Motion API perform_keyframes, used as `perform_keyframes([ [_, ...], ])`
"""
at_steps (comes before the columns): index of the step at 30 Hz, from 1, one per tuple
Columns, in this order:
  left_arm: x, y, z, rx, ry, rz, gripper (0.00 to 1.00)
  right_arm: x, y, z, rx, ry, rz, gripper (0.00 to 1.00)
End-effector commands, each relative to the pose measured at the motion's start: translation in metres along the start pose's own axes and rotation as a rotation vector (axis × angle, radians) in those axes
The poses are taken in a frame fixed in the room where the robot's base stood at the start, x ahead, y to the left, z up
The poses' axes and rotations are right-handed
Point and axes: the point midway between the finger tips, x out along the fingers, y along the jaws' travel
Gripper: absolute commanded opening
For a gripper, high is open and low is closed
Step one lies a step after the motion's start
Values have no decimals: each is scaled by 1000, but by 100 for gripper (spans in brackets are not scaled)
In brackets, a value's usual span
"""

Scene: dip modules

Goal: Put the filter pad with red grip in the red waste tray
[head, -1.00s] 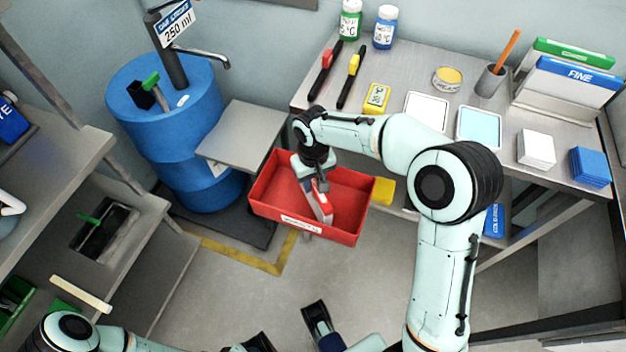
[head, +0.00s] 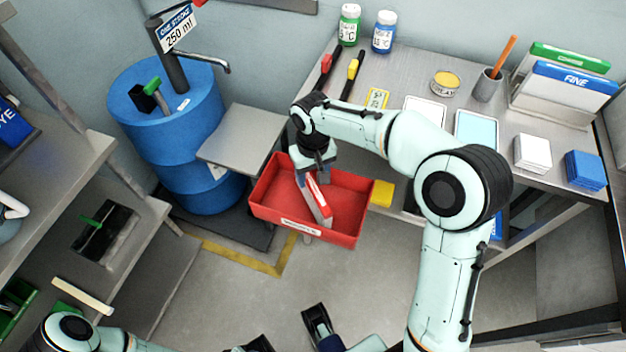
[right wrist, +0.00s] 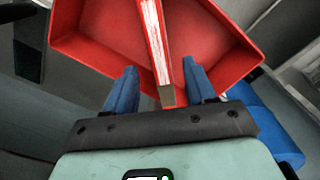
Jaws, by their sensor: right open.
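The red waste tray (head: 275,212) stands below the side of the workbench. The filter pad with red grip (head: 319,200) is inside it, seen as a narrow red and white strip, slanted in the picture. My right gripper (head: 308,178) is over the tray at the pad's far end. In the right wrist view the pad (right wrist: 153,45) shows between the two blue fingers (right wrist: 160,85), with a gap on each side, and the red tray (right wrist: 215,50) lies beyond. The right gripper is open and empty.
A blue drum (head: 165,130) with a pump and a grey shelf (head: 245,142) stand left of the tray. The workbench (head: 405,70) behind holds bottles, pens, pads and a tin. A yellow object (head: 382,193) is right of the tray.

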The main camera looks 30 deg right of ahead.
Motion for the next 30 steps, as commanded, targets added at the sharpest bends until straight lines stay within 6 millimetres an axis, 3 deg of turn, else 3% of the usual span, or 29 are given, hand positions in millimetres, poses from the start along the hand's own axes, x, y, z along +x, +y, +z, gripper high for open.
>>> perform_keyframes([
  [1,-4,1,1,-1,-3,-1,43,-15,-1,-1,0,5,-1,55],
  [6,-9,1,4,-2,-12,-3,43,-48,0,0,1,3,-1,55],
  [12,-11,2,6,-2,-18,-4,43,-70,0,0,-1,0,0,55],
  [30,-11,2,7,-2,-20,-4,43,-73,0,0,0,-1,0,55],
])
